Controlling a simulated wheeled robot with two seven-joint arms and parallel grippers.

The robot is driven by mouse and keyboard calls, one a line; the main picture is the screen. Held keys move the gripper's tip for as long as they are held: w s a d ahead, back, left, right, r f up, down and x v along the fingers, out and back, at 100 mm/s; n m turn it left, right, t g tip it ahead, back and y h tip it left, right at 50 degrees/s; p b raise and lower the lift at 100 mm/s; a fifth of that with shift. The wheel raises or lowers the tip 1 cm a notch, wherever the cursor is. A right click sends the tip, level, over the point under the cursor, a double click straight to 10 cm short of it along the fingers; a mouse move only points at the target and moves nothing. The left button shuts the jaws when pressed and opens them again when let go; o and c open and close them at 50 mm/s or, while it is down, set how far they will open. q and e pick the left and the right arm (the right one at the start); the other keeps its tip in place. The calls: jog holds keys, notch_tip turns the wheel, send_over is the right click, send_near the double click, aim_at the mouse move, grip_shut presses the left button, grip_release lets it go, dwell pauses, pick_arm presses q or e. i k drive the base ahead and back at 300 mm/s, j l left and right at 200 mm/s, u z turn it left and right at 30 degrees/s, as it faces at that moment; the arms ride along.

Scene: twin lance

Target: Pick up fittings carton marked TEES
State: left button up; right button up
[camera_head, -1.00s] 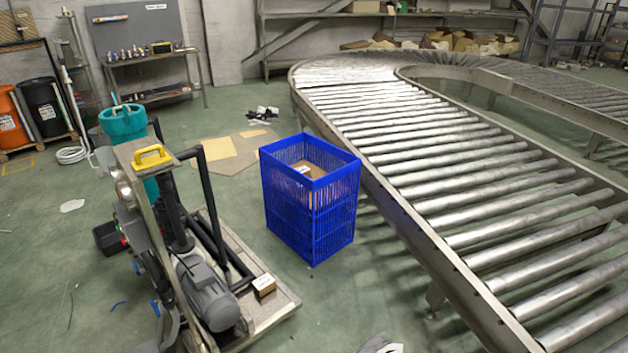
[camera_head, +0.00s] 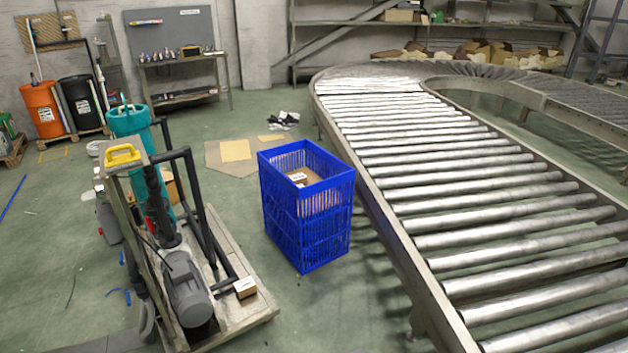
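A small brown carton (camera_head: 245,287) with a pale label lies on the front right corner of the wooden pallet of the pump machine. Another brown carton (camera_head: 299,178) with a white label sits inside the tall blue plastic crate (camera_head: 307,222), partly hidden by its walls. The print on both labels is too small to read, so I cannot tell which is marked TEES. Neither of my grippers shows in this view.
The pump machine (camera_head: 188,290) stands on its pallet at front left. A long roller conveyor (camera_head: 480,190) fills the right, close beside the crate. Flat cardboard (camera_head: 236,150) lies behind the crate. Green floor is open between pallet and crate, and at far left.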

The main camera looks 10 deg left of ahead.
aim_at(301, 178)
jog(key=i+l, duration=0.2)
jog(key=i, duration=0.4)
jog(key=i+l+z, duration=0.15)
jog(key=i, duration=0.5)
jog(key=i+l, duration=0.2)
jog(key=i, duration=0.4)
jog(key=i+j+z, duration=0.15)
jog(key=i+j, duration=0.95)
jog(key=i, duration=0.05)
